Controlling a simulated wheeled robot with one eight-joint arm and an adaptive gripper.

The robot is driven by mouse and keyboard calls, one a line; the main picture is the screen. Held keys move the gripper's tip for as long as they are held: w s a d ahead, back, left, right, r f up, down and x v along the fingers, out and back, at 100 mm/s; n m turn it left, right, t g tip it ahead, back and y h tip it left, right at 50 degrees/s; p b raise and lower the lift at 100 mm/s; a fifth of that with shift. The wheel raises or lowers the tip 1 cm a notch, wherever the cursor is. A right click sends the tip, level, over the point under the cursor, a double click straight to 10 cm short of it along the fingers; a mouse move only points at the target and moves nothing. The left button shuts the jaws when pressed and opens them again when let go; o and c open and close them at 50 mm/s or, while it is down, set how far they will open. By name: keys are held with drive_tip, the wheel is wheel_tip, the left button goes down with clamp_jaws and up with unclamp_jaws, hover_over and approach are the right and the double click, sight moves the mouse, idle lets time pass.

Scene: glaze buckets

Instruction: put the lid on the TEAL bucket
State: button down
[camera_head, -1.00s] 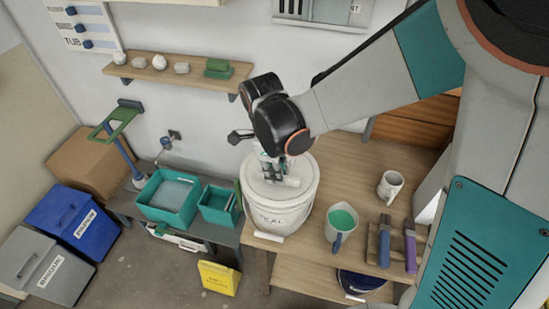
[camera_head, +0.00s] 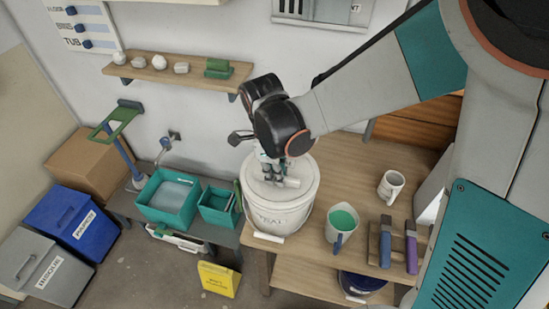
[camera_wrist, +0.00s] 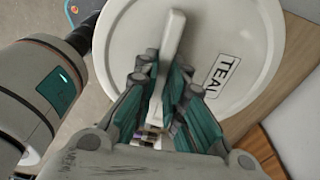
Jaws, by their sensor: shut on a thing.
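A white bucket marked TEAL (camera_head: 277,215) stands upright at the left end of the wooden table. The round white lid (camera_head: 262,189) is at the bucket's mouth and looks level with it; I cannot tell whether its edge is fully seated. The wrist view shows the lid (camera_wrist: 255,25) from above, with a raised bar handle (camera_wrist: 172,40) and a TEAL label. My gripper (camera_head: 273,174) is above the lid, shut on the bar handle, its teal-lined fingers (camera_wrist: 168,75) on either side. The wrist view hides the bucket's wall behind the lid.
A jug of teal liquid (camera_head: 341,222), a white mug (camera_head: 391,185) and tools with blue and purple handles (camera_head: 411,245) stand right of the bucket. Teal tubs (camera_head: 168,205) are at the left. A yellow sign (camera_head: 219,279) stands on the floor. The table behind the mug is clear.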

drive_tip(key=shift+f, duration=0.2)
idle(0.4)
drive_tip(key=c, duration=1.6)
unclamp_jaws()
drive_tip(key=o, duration=0.5)
drive_tip(key=shift+r, duration=0.1)
drive_tip(key=shift+r+p, duration=2.05)
drive_tip(key=shift+r, duration=1.4)
